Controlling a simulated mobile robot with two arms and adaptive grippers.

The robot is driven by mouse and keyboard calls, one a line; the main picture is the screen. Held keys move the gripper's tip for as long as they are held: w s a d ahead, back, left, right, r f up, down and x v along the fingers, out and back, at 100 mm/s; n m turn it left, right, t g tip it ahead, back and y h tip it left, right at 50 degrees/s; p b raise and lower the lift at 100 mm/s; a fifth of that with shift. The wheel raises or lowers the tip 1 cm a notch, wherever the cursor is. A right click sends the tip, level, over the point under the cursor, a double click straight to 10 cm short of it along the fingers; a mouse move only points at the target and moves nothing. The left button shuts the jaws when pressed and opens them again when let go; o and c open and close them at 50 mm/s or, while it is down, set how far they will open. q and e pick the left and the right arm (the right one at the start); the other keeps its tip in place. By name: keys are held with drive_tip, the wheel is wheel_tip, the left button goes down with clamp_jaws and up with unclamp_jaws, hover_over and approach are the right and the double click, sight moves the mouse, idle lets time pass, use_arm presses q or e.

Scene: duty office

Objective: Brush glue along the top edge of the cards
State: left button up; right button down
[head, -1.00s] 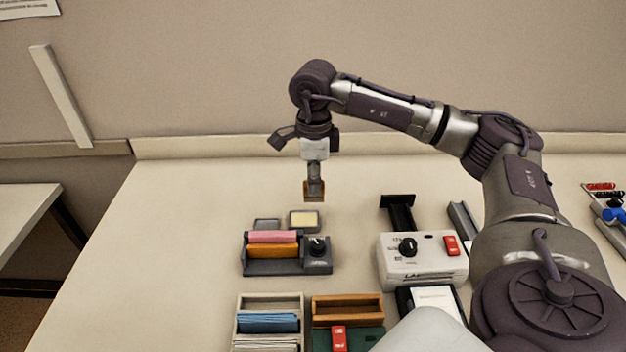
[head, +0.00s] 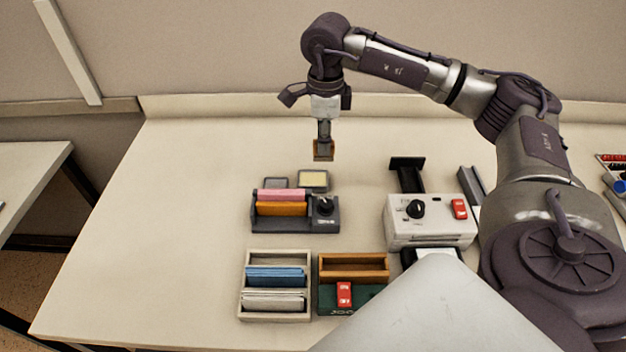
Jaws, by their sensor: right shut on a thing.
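My right gripper (head: 324,120) points down, shut on a small brush (head: 323,149) with a grey handle and a brown, squarish lower end. The brush hangs above and behind a small grey dish with a pale yellow pad or filling (head: 313,180), apart from it in the picture. In front of the dish stands a dark holder (head: 268,228) with a black knob. A pink piece (head: 281,195) and an orange piece (head: 281,209), which look like cards, stand in it. Blue cards (head: 275,273) and whitish cards (head: 273,296) stand in a pale bin (head: 244,286). My left gripper is not in view.
A flat grey piece (head: 276,183) lies left of the dish. A white device (head: 430,219) with a knob and red switch stands to the right. A wooden tray (head: 354,260) and a green base with a red switch (head: 344,294) are in front. The table's left side is clear.

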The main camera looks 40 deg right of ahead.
idle(0.4)
drive_tip(key=shift+w+r+n+p, duration=0.15)
drive_tip(key=shift+n+p, duration=0.15)
drive_tip(key=shift+p, duration=0.15)
drive_tip(key=w+f+n+p, duration=0.1)
drive_tip(key=w+n+p, duration=0.2)
drive_tip(key=n+p, duration=0.25)
drive_tip(key=n+b, duration=0.3)
drive_tip(key=b, duration=0.1)
hover_over(313, 179)
drive_tip(key=shift+f, duration=3.85)
drive_tip(key=shift+f+b, duration=0.3)
drive_tip(key=shift+f, duration=0.25)
drive_tip(key=shift+r, duration=0.1)
wheel_tip(313, 179, up, 7)
drive_tip(key=p, duration=0.4)
